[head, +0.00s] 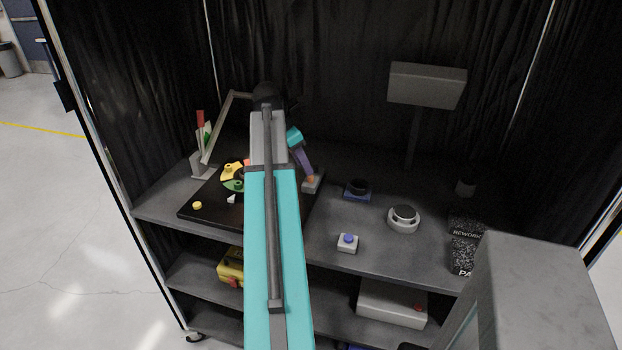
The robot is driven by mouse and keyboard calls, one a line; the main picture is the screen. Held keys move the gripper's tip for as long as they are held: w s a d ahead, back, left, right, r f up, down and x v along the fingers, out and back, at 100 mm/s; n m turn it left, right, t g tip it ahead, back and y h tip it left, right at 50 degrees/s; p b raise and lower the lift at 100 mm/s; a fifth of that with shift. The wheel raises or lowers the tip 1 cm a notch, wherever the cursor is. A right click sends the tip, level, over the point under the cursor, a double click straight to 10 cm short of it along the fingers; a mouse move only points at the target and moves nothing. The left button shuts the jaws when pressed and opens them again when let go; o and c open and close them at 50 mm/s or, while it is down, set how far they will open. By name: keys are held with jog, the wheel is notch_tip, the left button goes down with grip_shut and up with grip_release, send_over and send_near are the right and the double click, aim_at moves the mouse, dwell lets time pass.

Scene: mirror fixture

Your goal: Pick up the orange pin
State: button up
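I cannot make out the orange pin for certain. A small orange spot (310,179) shows on a grey block (314,187) at the right edge of a black board (205,216). A sliver of orange-red (247,162) also shows beside my teal arm, mostly covered by it. On the board are a yellow piece (231,170), a green piece (233,185), a white piece (231,199) and a small yellow round pin (197,205). My arm crosses the middle of the view and hides part of the board. I cannot make out my gripper; its fingers do not show.
A purple part (303,160) with a teal top (294,138) leans above the grey block. Right of it on the shelf (290,256) are a blue-based black knob (357,188), a white round dial (403,218) and a blue-button box (347,242). Black curtains enclose the back.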

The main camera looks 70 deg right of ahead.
aim_at(310, 181)
jog(key=shift+p+x, duration=0.75)
jog(key=shift+x, duration=1.85)
jog(key=shift+d, duration=0.1)
grip_shut()
